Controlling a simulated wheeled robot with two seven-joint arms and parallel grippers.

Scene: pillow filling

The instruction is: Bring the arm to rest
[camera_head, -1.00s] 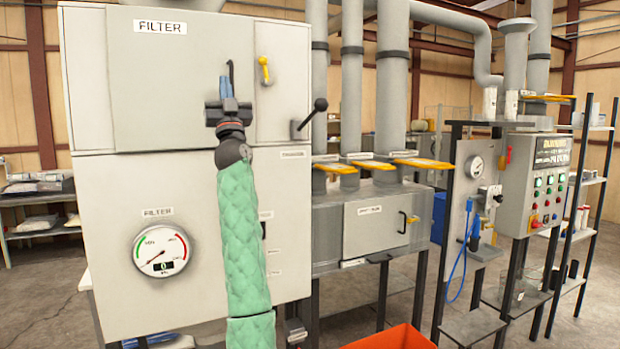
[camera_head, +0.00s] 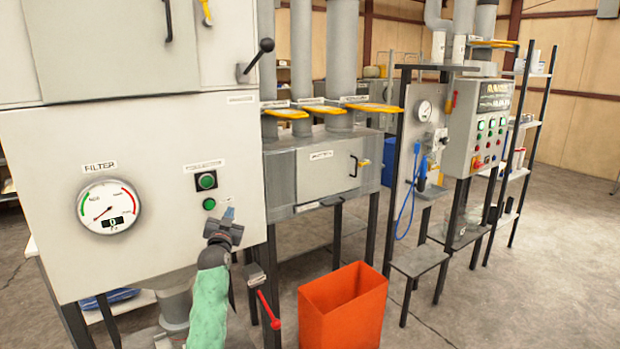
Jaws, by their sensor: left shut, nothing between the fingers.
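My left gripper (camera_head: 229,214) is low in front of the filter machine's lower panel, just below two green buttons. Its fingers are shut with nothing between them. My left arm (camera_head: 208,308), in a green padded sleeve, comes up from the bottom edge of the picture. I cannot tell whether the fingertips touch the panel. My right gripper is not in view.
The filter machine (camera_head: 60,175) fills the left, with a round gauge (camera_head: 108,207) and a black lever (camera_head: 255,61). A red handle (camera_head: 268,309) sticks out right of my arm. An orange bin (camera_head: 342,308) stands on the floor, with open floor to its right.

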